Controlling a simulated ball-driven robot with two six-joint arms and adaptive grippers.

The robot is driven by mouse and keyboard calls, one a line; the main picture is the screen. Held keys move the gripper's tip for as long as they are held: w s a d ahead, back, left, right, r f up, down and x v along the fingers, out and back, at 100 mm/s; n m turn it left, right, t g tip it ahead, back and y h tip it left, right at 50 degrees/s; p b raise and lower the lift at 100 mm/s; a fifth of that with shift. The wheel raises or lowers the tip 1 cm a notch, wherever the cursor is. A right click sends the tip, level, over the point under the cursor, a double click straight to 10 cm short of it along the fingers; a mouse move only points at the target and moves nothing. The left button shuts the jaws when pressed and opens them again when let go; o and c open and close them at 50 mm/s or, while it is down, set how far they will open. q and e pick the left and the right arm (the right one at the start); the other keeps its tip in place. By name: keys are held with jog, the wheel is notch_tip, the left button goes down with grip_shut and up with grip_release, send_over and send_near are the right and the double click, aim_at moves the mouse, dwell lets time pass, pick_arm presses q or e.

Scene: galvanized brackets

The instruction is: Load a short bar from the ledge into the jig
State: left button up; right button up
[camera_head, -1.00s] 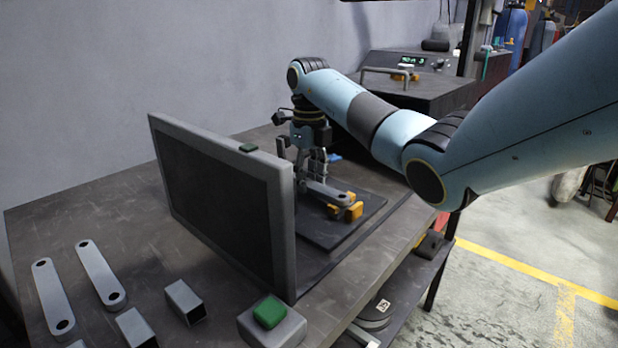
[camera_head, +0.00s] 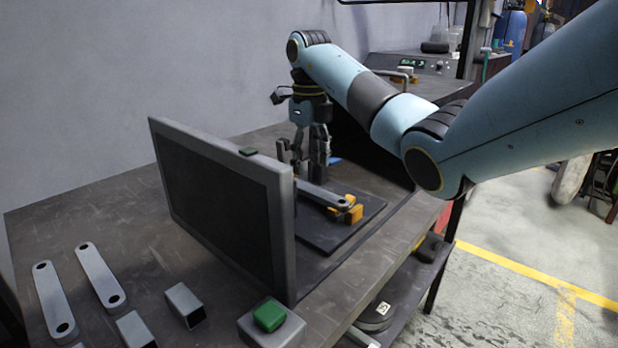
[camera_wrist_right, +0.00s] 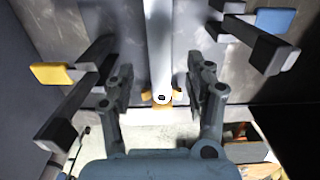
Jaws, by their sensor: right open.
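A grey bar (camera_head: 318,194) with a hole at its end lies on the dark plate of the jig (camera_head: 330,237), behind the upright panel. Its near end is at the orange-yellow stops (camera_head: 350,210). In the right wrist view the bar (camera_wrist_right: 160,50) runs lengthwise between my fingers, with a gap on both sides. My right gripper (camera_head: 306,168) is open and empty just above the bar's far part; it also shows in the right wrist view (camera_wrist_right: 158,85). The panel hides part of the bar and jig. My left gripper is out of view.
The upright dark panel (camera_head: 225,205) stands in front of the jig. Two flat bars (camera_head: 54,300) (camera_head: 101,275), square tubes (camera_head: 184,303) and a green-button box (camera_head: 270,325) are at the near side. Clamp arms with yellow (camera_wrist_right: 50,74) and blue (camera_wrist_right: 274,20) tips flank the bar.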

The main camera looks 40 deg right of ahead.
notch_tip(320, 180, up, 2)
jog(key=shift+r, duration=0.25)
notch_tip(320, 180, up, 4)
jog(key=p, duration=0.3)
jog(key=shift+f, duration=0.25)
jog(key=shift+r+p, duration=0.55)
jog(key=shift+p, duration=0.05)
jog(key=shift+f, duration=0.1)
